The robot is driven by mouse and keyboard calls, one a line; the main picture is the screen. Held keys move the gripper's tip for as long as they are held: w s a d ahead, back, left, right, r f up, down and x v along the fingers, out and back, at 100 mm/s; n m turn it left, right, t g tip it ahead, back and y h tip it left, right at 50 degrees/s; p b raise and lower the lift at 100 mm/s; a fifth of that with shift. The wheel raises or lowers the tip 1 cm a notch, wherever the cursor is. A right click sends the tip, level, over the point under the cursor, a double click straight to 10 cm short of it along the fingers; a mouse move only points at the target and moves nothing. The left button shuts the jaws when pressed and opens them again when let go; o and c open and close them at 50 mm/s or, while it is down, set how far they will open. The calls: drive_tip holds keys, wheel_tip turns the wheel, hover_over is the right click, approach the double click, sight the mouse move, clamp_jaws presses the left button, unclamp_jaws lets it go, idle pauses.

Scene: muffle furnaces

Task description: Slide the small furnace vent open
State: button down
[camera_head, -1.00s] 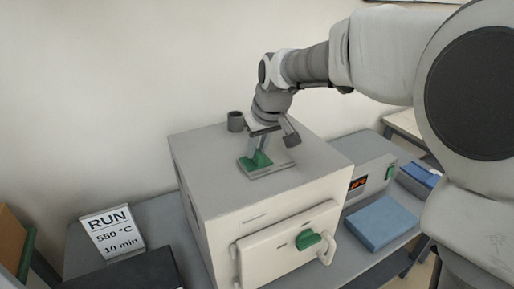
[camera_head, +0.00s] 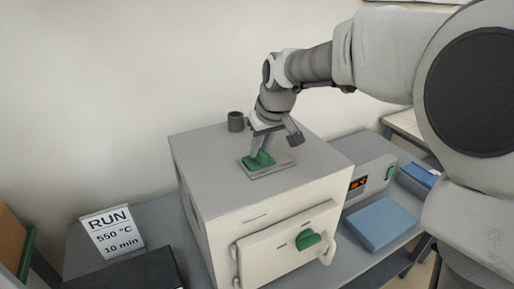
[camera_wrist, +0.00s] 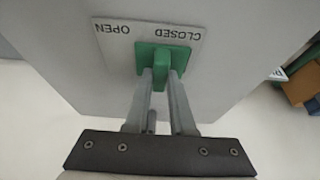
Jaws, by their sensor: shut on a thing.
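The small furnace vent is a green slider (camera_wrist: 146,55) on a pale plate (camera_wrist: 112,46) on top of the furnace (camera_head: 205,165). In the wrist view the plate reads OPEN at left and CLOSED at right, upside down. The slider sits under the word CLOSED and leaves the OPEN end bare. My gripper (camera_wrist: 162,78) is shut on the slider's upright green knob, with one finger on each side. In the head view my gripper (camera_head: 262,150) reaches down onto the green slider (camera_head: 255,163), hiding part of it.
A dark short pipe (camera_head: 236,122) stands on the furnace top behind the vent. The furnace door (camera_head: 265,255) with a green knob (camera_head: 308,240) faces front. A control box (camera_head: 362,176), a blue pad (camera_head: 382,223) and a RUN sign (camera_head: 112,232) stand around it.

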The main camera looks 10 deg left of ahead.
drive_tip(key=w+d, duration=0.1)
drive_tip(key=d, duration=0.1)
drive_tip(key=w+d, duration=0.1)
drive_tip(key=w, duration=0.1)
drive_tip(key=shift+d, duration=0.35)
drive_tip(key=c, duration=0.8)
unclamp_jaws()
drive_tip(key=shift+d, duration=0.1)
drive_tip(key=shift+o, duration=0.2)
drive_tip(key=shift+r, duration=0.1)
drive_tip(key=shift+s+r, duration=0.15)
drive_tip(key=shift+r, duration=0.15)
drive_tip(key=p+v, duration=0.1)
drive_tip(key=v, duration=1.5)
drive_tip(key=shift+d+r, duration=0.2)
drive_tip(key=shift+r, duration=0.05)
drive_tip(key=shift+s, duration=0.15)
